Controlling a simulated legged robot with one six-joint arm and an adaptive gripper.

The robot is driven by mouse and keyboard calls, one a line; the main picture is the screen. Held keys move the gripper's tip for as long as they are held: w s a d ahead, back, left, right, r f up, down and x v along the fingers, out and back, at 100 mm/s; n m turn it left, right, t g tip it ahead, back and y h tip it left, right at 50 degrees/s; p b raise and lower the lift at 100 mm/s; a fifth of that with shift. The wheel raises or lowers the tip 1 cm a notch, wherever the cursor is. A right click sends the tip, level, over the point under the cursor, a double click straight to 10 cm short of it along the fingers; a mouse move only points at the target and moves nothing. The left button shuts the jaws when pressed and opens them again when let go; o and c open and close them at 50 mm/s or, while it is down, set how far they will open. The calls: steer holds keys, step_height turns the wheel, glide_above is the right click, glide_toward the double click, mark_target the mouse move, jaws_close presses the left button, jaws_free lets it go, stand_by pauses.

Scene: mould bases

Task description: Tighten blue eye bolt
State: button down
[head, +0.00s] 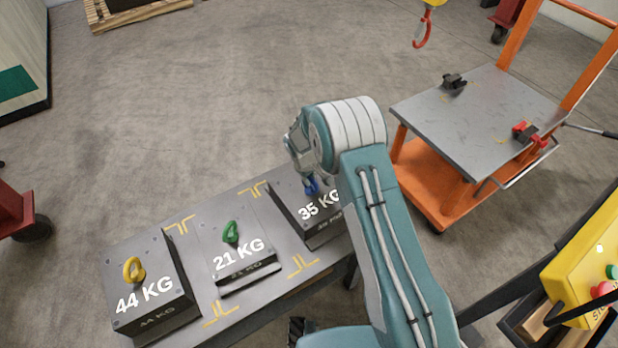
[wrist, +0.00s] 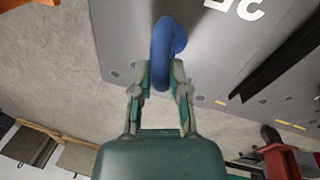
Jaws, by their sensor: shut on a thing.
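The blue eye bolt (head: 311,185) stands on top of the grey mould base marked 35 KG (head: 322,222), the right one of three on the bench. My gripper (head: 306,172) is over it, and my arm hides part of that block. In the wrist view the blue ring (wrist: 168,50) is large, with my gripper's two fingertips (wrist: 160,75) shut on it from both sides. The ring stands upright on the block's face. The bolt's thread is hidden, so I cannot tell how far it is screwed in.
A 21 KG block (head: 225,262) with a green eye bolt (head: 231,232) and a 44 KG block (head: 150,290) with a yellow one (head: 133,270) stand to the left. An orange cart (head: 480,125) is at right, near a hanging red hook (head: 422,32).

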steer(key=shift+m, duration=1.9)
steer(key=shift+h, duration=0.3)
steer(key=c, duration=0.6)
jaws_free()
steer(key=shift+a, duration=0.1)
steer(key=shift+r, duration=0.1)
steer(key=v, duration=1.1)
steer(key=shift+w+r+g, duration=0.25)
steer(key=shift+r+g, duration=0.05)
steer(key=shift+r, duration=0.05)
steer(key=shift+a, duration=0.1)
